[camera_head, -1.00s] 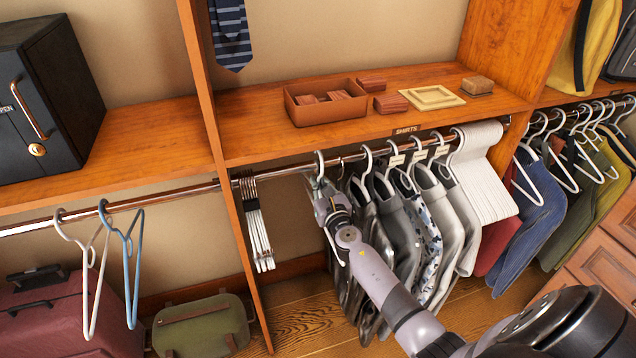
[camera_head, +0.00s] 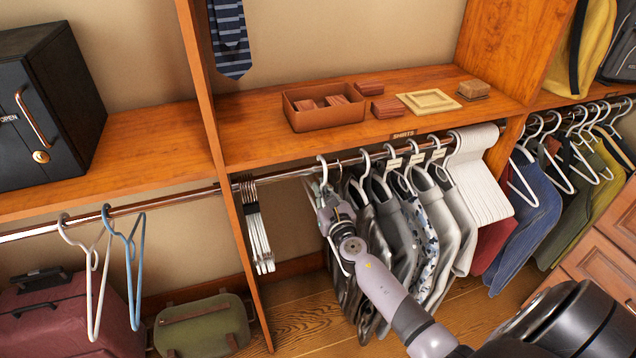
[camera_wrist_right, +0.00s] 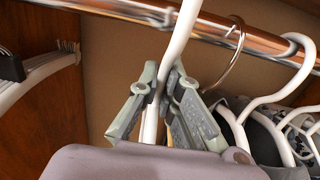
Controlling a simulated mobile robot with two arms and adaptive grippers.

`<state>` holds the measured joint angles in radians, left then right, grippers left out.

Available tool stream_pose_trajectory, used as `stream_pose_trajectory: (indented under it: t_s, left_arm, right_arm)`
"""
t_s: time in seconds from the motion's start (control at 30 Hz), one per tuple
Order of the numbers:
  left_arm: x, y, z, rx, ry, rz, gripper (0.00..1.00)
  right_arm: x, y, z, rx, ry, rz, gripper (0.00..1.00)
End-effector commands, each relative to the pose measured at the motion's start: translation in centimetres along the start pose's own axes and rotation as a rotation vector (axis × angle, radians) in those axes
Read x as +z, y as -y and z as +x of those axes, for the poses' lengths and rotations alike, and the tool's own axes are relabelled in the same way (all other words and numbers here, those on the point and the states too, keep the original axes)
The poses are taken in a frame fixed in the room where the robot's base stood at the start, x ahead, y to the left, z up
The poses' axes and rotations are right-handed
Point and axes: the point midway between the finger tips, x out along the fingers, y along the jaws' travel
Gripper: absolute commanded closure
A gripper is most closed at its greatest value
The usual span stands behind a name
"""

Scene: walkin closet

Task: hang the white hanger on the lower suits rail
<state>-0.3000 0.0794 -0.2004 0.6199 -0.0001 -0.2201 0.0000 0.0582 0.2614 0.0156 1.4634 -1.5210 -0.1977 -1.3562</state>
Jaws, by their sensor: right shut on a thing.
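My right gripper (camera_head: 323,199) is shut on the neck of a white hanger (camera_head: 323,172) below the middle rail (camera_head: 290,173), left of the hung shirts. In the right wrist view, the gripper (camera_wrist_right: 158,92) clamps the white stem (camera_wrist_right: 180,38), which crosses in front of the copper-coloured rail (camera_wrist_right: 115,9). The hook top is out of that view. In the head view the hook overlaps the rail; I cannot tell whether it rests on it. The shelf above this rail is labelled SHIRTS; I see no suits label. My left gripper is not in view.
Shirts on hangers (camera_head: 408,235) crowd the rail right of my gripper. Bunched white hangers (camera_head: 258,232) hang left of it, beside the wooden divider (camera_head: 222,170). The rail between them is free. A grey-white hanger (camera_head: 94,290) and blue hanger (camera_head: 132,265) hang on the left rail.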

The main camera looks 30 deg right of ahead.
Motion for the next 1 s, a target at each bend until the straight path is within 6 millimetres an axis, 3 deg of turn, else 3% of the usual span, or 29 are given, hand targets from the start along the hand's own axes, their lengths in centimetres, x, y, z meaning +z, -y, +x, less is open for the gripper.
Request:
stream_pose_trajectory:
  t_s: [1.0]
  left_arm:
    - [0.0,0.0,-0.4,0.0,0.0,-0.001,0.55]
  right_arm:
    - [0.0,0.0,-10.3,0.001,0.0,-0.001,1.0]
